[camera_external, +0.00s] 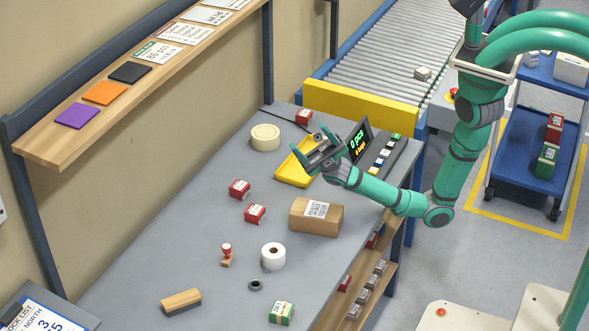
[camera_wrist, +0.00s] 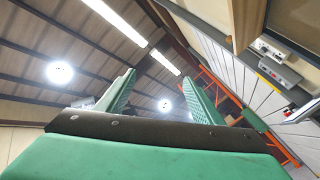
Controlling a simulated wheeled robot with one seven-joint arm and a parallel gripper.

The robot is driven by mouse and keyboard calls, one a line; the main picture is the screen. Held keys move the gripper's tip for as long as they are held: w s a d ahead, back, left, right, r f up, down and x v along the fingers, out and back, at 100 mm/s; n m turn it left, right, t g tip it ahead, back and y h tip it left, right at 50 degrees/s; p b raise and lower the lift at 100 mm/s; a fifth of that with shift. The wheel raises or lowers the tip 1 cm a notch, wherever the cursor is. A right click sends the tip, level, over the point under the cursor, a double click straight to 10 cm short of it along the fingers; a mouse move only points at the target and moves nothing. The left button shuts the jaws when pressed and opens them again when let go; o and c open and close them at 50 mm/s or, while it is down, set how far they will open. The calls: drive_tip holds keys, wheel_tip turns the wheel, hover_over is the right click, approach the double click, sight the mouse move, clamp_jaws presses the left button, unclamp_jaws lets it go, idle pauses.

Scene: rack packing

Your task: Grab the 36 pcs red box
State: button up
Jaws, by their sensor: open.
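Two small red boxes with white labels lie on the grey table in the external view, one red box (camera_external: 239,188) a little behind the other red box (camera_external: 255,213). A third red box (camera_external: 303,117) stands near the table's far end. The label print is too small to tell which is the 36 pcs one. My gripper (camera_external: 318,150) is open and empty above the yellow tray (camera_external: 287,176), to the right of the two nearer red boxes. In the wrist view its fingers (camera_wrist: 160,97) are spread, with only ceiling and wall behind them.
A brown carton (camera_external: 302,225), white roll (camera_external: 273,256), stamp (camera_external: 227,257), wooden block (camera_external: 181,300) and green box (camera_external: 281,313) lie on the table (camera_external: 150,250). A tape roll (camera_external: 265,137) and display (camera_external: 357,139) stand farther back. A wooden shelf (camera_external: 180,62) runs above the left side.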

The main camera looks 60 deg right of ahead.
drive_tip(key=a+f+n+g+h, duration=0.2)
drive_tip(key=a+n+g, duration=0.1)
drive_tip(key=n+g, duration=0.3)
drive_tip(key=n+t+h, duration=0.6)
drive_tip(key=n+h, duration=0.3)
drive_tip(key=h, duration=0.1)
hover_over(255, 210)
drive_tip(key=w+d, duration=0.1)
drive_tip(key=w, duration=0.2)
wheel_tip(255, 210, down, 23)
drive_tip(key=s+d+f+g+h, duration=0.1)
drive_tip(key=d+f, duration=0.1)
drive_tip(key=d, duration=0.1)
drive_tip(key=d+f+m+g+h, duration=0.1)
drive_tip(key=d+f, duration=0.1)
drive_tip(key=f, duration=0.1)
drive_tip(key=s+d+f+g, duration=0.1)
drive_tip(key=d+f, duration=0.2)
drive_tip(key=shift+s+d+m+h, duration=0.3)
drive_tip(key=shift+d+h, duration=0.05)
drive_tip(key=shift+h, duration=0.05)
drive_tip(key=shift+s+d+f, duration=0.1)
drive_tip(key=shift+f, duration=0.15)
drive_tip(key=x, duration=0.5)
drive_tip(key=shift+s, duration=0.1)
drive_tip(key=shift+x, duration=2.8)
drive_tip(key=c, duration=1.2)
